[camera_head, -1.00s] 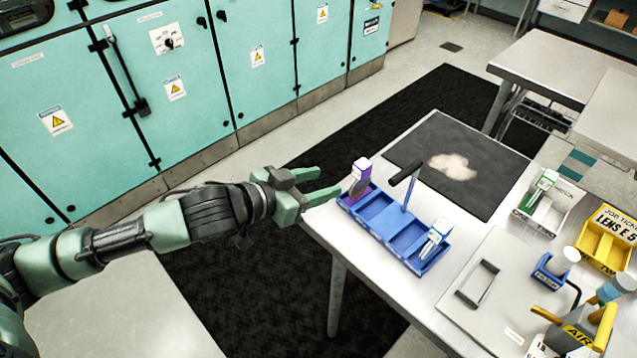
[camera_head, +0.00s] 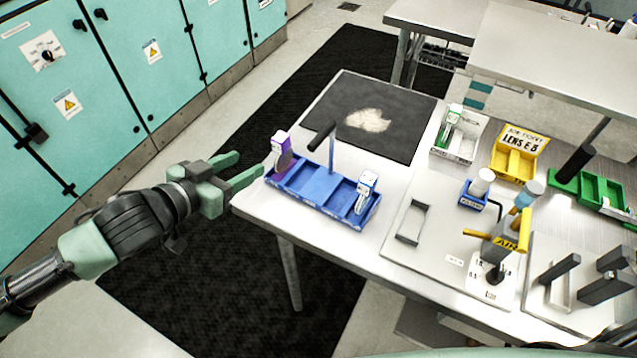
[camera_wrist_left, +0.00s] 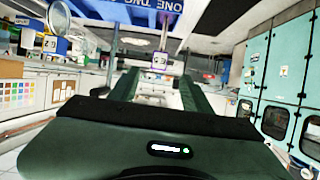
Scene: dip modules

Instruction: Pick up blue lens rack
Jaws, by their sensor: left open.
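The blue lens rack (camera_head: 304,188) stands on the near left part of the metal table in the head view. It has several compartments and an upright post with a black T-handle (camera_head: 322,137). A purple-and-white box stands in its left end compartment and a white box in its right end one. My left gripper (camera_head: 250,167) is open and empty, just left of the rack at the table's left edge, apart from it. In the left wrist view, my open fingers (camera_wrist_left: 158,95) point ahead, with what may be the rack's blue edge at the top. My right gripper is out of view.
A dark mat (camera_head: 352,112) with a pale patch lies behind the rack. To the right are a white bin (camera_head: 455,150), a yellow bin (camera_head: 513,165), a small blue holder (camera_head: 474,200), a grey handled plate (camera_head: 397,252) and a green rack (camera_head: 590,188).

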